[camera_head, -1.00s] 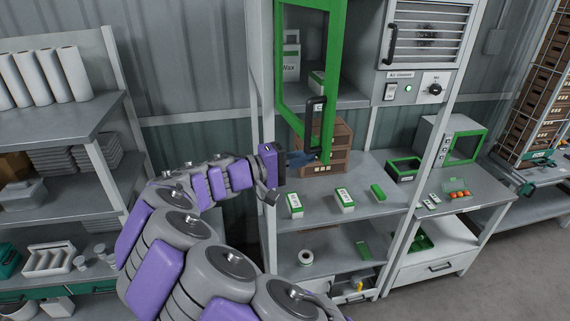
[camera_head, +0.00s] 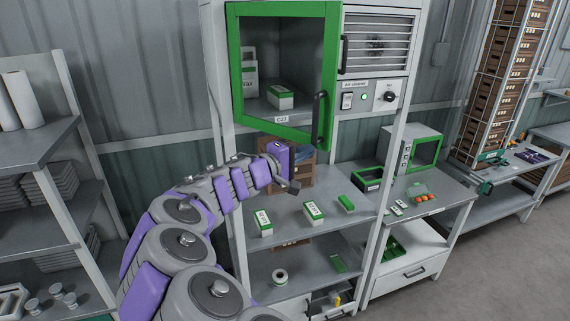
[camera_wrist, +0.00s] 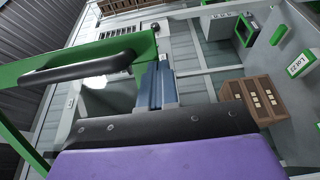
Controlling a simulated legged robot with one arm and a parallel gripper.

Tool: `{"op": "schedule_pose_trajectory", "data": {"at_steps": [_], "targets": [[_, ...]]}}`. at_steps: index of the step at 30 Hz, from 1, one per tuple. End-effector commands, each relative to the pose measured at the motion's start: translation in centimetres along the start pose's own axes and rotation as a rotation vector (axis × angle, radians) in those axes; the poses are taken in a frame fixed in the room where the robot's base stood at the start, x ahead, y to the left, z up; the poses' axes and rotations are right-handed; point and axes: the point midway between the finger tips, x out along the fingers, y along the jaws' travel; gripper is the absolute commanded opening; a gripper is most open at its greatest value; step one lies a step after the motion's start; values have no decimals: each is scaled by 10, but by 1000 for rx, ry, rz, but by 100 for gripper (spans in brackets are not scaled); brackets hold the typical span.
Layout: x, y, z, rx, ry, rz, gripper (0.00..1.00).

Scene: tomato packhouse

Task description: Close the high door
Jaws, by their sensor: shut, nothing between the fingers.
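The high door (camera_head: 285,133) is a green-framed glass door on the upper cabinet, hinged on its left. It stands partly open, its right edge swung out towards me. Its black upright handle (camera_head: 319,119) is near the lower right corner. In the wrist view the green frame (camera_wrist: 125,48) and the handle (camera_wrist: 80,68) cross the upper left. My gripper (camera_head: 306,154) is shut and empty, just below the door's lower right corner. In the wrist view its blue fingers (camera_wrist: 156,85) lie together beside the frame; I cannot tell whether they touch it.
Behind my gripper a brown crate stack (camera_head: 298,174) stands on the middle shelf (camera_head: 285,208), with small green-and-white boxes in front. A control panel (camera_head: 371,97) with a vent is right of the door. A grey shelf rack (camera_head: 35,143) stands at the left.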

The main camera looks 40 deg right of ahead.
Motion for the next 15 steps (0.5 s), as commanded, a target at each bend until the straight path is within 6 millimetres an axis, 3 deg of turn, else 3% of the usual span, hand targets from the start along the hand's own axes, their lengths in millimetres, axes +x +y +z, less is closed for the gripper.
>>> {"op": "schedule_pose_trajectory", "data": {"at_steps": [4, 15], "targets": [[20, -2, -2, 2, -4, 0, 0], [42, 1, -11, 3, 2, 7, 0]]}}
